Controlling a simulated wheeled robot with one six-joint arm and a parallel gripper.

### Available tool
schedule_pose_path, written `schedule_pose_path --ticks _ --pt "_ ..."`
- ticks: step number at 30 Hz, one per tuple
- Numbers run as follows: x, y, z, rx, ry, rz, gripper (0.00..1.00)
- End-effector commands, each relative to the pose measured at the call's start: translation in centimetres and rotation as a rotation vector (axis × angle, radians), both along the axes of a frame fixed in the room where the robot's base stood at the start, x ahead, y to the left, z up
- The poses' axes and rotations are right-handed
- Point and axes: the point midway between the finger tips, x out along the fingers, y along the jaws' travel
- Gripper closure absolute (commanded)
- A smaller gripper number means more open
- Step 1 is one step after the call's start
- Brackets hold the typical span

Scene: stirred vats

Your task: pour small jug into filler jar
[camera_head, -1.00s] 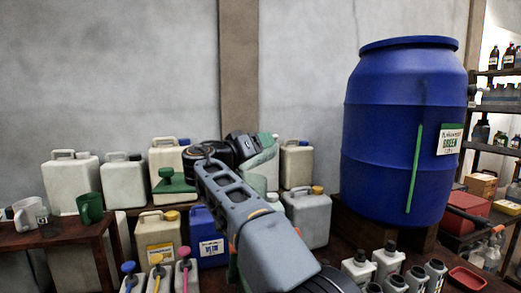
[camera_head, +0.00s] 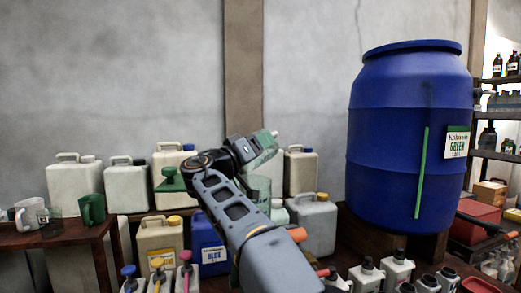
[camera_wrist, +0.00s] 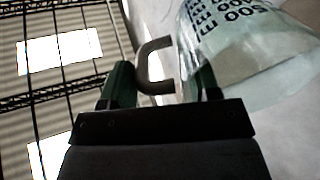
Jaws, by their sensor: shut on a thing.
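My gripper (camera_head: 262,147) is raised in front of the row of canisters, its green fingers toward the back wall. In the wrist view my gripper (camera_wrist: 160,84) is shut on the dark handle of a clear jug (camera_wrist: 235,45) with black ml marks, which I take as the small jug. The jug looks tilted in that view, and its contents cannot be told. In the head view a see-through vessel (camera_head: 262,188) shows just below the gripper, partly behind my arm; I cannot tell whether it is the jug. I cannot pick out the filler jar.
A big blue drum (camera_head: 405,140) labelled GREEN stands at the right. White canisters (camera_head: 75,183) line the wall. A blue canister (camera_head: 208,243) and coloured-top bottles (camera_head: 158,275) are in front. A side table (camera_head: 60,236) at the left holds mugs (camera_head: 92,208). White bottles (camera_head: 397,268) stand front right.

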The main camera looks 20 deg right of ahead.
Motion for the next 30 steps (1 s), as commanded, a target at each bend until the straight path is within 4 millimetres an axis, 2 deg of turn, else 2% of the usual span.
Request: schedule_pose_path --ticks 30 --pt "-0.46 1.00 -0.12 -0.111 -0.051 0.001 0.99"
